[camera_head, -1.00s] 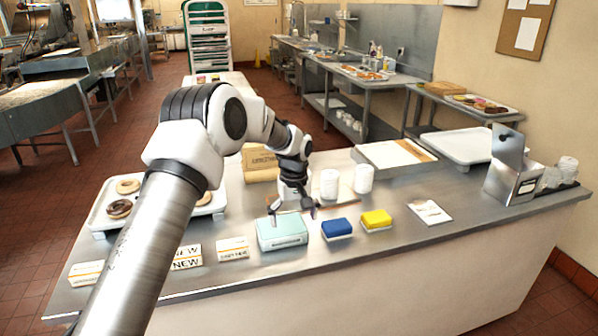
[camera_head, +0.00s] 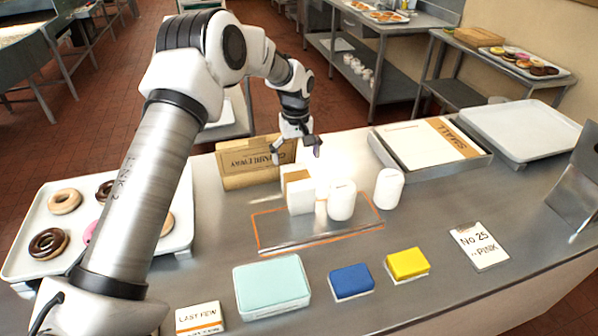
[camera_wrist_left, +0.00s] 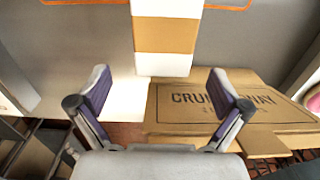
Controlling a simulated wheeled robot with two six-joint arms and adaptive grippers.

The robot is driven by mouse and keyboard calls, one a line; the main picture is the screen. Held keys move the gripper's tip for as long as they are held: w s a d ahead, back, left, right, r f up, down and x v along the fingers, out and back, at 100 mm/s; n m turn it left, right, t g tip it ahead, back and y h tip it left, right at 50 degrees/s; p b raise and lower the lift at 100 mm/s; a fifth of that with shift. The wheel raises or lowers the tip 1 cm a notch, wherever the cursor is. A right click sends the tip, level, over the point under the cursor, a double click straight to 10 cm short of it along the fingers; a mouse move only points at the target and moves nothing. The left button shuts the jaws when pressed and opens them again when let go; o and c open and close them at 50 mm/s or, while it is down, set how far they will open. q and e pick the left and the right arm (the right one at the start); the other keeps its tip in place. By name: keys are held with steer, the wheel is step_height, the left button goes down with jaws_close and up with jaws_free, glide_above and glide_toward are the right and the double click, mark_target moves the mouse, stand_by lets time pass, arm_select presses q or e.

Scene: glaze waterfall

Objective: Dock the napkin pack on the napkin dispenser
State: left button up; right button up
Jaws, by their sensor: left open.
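The napkin pack appears to be the white block with a tan band (camera_head: 299,193), standing at the left of two white round stacks. It also shows in the left wrist view (camera_wrist_left: 166,36), ahead of the fingers and roughly centred between them. My left gripper (camera_head: 297,152) is open and empty, behind and above the pack in the head view; its spread fingers show in the wrist view (camera_wrist_left: 160,84). The napkin dispenser appears to be the metal holder (camera_head: 578,180), cut off at the right edge. My right gripper is not in view.
An orange-edged mat (camera_head: 262,236) lies under the pack. A cardboard box (camera_head: 240,165) stands behind it. White round stacks (camera_head: 342,201) (camera_head: 389,188) stand close right. A teal box (camera_head: 272,284), blue sponge (camera_head: 351,281), yellow sponge (camera_head: 407,263) and card (camera_head: 479,247) lie in front.

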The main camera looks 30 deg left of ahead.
mark_target(296, 174)
arm_select(q)
steer(key=s+p, duration=0.1)
steer(key=s+d+f+p, duration=0.1)
steer(key=shift+s+d+f, duration=0.2)
steer(key=shift+s+d, duration=0.1)
steer(key=f, duration=0.1)
steer(key=w+f+p, duration=0.1)
steer(key=f, duration=0.3)
steer(key=shift+w+a, duration=0.2)
steer(key=shift+a, duration=0.2)
steer(key=shift+f, duration=0.15)
steer(key=shift+d, duration=0.1)
steer(key=shift+s+d+r, duration=0.1)
steer(key=shift+s+r, duration=0.15)
steer(key=shift+r, duration=0.1)
steer(key=c, duration=0.5)
steer(key=shift+s, duration=0.1)
steer(key=c, duration=0.9)
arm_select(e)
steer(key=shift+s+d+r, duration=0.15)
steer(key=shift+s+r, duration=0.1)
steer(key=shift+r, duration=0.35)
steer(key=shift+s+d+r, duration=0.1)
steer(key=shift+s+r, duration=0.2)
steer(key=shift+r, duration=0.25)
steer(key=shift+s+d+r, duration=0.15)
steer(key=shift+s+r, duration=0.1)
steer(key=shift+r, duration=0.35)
